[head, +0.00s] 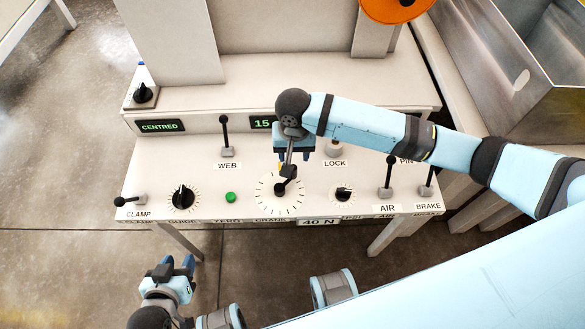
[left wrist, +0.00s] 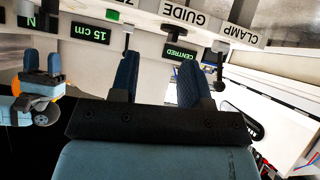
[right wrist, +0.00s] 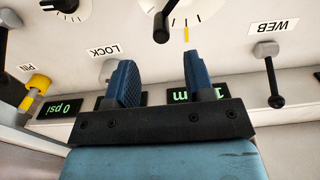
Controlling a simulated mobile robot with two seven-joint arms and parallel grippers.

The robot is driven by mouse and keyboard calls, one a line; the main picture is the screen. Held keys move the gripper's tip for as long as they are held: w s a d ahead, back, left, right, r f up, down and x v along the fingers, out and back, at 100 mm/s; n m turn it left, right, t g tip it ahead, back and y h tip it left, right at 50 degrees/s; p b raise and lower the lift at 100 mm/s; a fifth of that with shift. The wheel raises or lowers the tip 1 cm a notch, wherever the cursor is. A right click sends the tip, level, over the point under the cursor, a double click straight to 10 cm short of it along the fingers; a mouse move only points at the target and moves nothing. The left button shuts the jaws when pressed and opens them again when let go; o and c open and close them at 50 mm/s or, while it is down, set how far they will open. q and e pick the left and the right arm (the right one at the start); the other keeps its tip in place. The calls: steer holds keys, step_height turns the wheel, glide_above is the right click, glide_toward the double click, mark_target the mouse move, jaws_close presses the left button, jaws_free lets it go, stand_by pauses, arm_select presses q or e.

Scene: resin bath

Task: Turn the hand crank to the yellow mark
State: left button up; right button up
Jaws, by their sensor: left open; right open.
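The hand crank (head: 288,172) stands on a round dial with black ticks (head: 262,204) on the console's sloped panel. Its black arm points toward the back, slightly right. In the right wrist view the crank's black knob (right wrist: 161,34) lies just beyond my fingertips, and the yellow mark (right wrist: 186,34) is on the dial's edge, a little right of the knob. My right gripper (head: 293,152) is open above the back of the dial, with nothing visible between its fingers; it hides the yellow mark in the head view. My left gripper (head: 178,262) is open and empty, in front of the console.
Around the crank are the guide knob (head: 183,197), green button (head: 231,197), web lever (head: 226,135), a small dial (head: 344,192) and air lever (head: 388,178). The clamp lever (head: 130,201) is at the left end. A steel bath (head: 500,60) stands back right. Floor at left is clear.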

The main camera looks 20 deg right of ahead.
step_height(320, 180, down, 7)
steer(key=shift+r+b, duration=0.1)
steer(key=shift+b, duration=0.4)
steer(key=shift+f, duration=0.8)
